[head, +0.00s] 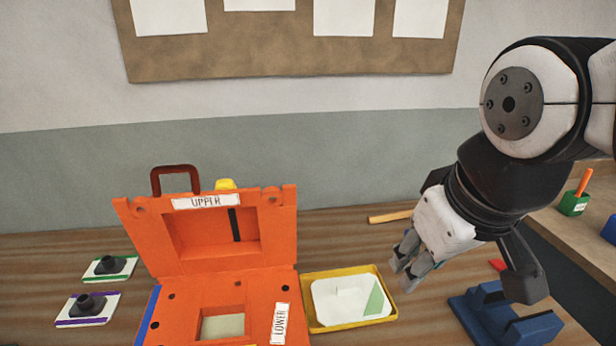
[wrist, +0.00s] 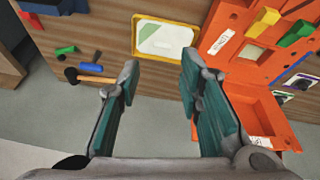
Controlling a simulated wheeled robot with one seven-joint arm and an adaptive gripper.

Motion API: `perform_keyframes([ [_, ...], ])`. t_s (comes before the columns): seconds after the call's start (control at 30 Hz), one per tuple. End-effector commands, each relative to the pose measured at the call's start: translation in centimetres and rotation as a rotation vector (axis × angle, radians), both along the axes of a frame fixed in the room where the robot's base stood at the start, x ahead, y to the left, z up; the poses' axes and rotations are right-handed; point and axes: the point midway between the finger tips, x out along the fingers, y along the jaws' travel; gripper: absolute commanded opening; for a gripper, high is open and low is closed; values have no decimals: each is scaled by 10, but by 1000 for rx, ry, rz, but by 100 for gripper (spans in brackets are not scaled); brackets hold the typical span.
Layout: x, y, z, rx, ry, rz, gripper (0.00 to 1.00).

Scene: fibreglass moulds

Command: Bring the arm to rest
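My gripper (head: 408,262) hangs from my arm on the right of the head view, above the table and to the right of the yellow tray. In the wrist view my gripper (wrist: 158,85) has its two fingers apart, with nothing between them but floor and table edge. It touches nothing that I can see. The orange mould stands open, its upper half (head: 284,222) tilted up at the back and its lower half (head: 258,308) flat in front.
A yellow tray (head: 310,321) holds a white sheet with a green patch. A blue stand (head: 485,308) sits below my arm. Two plates with dark knobs, one green-edged (head: 127,266) and one purple-edged (head: 105,306), lie at left. A wooden handle (head: 390,217) lies behind the tray.

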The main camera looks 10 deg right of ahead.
Motion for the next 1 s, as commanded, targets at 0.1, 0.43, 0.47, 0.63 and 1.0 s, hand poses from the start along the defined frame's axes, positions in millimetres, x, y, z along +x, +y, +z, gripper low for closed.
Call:
perform_keyframes([
  [0.1,-18,1,1,63,-39,-92,33],
  [0.43,-27,2,0,103,-55,-151,33],
  [0.47,-27,2,0,103,-55,-151,33],
  [0.63,-27,2,0,102,-55,-149,33],
  [1.0,-27,2,0,101,-56,-150,33],
])
